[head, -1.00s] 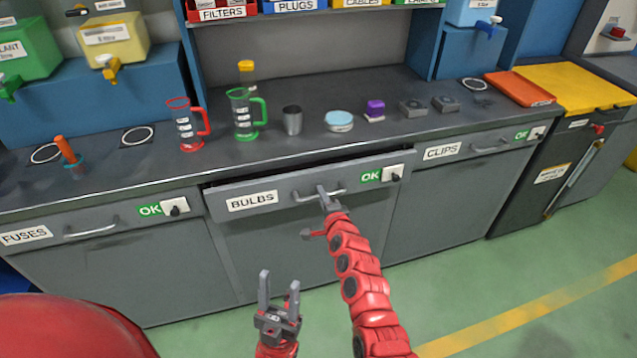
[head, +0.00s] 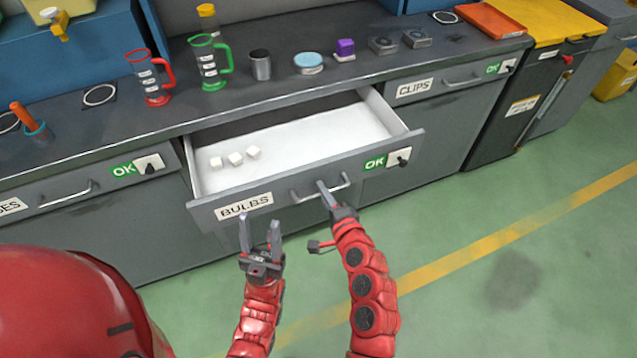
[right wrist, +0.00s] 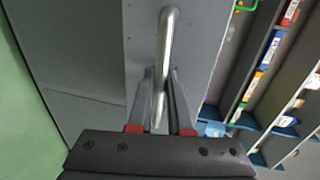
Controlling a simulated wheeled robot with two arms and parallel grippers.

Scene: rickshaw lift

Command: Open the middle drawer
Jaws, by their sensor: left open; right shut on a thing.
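The middle drawer (head: 300,181), labelled BULBS, stands pulled well out of the bench. Its white inside shows, with several small white cubes at its left end. My right gripper (head: 326,190) is shut on the drawer's metal handle (head: 343,181). In the right wrist view the handle (right wrist: 167,50) runs between the fingers of my right gripper (right wrist: 160,100). My left gripper (head: 259,232) is open and empty, in front of the drawer's left part, below the BULBS label.
The CLIPS drawer (head: 449,80) at right and the drawer at left (head: 75,188) are closed. Measuring jugs, a metal cup (head: 260,65), a blue-lidded tin (head: 308,63) and a purple block (head: 345,47) stand on the worktop (head: 110,118). The green floor (head: 530,220) at right is clear.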

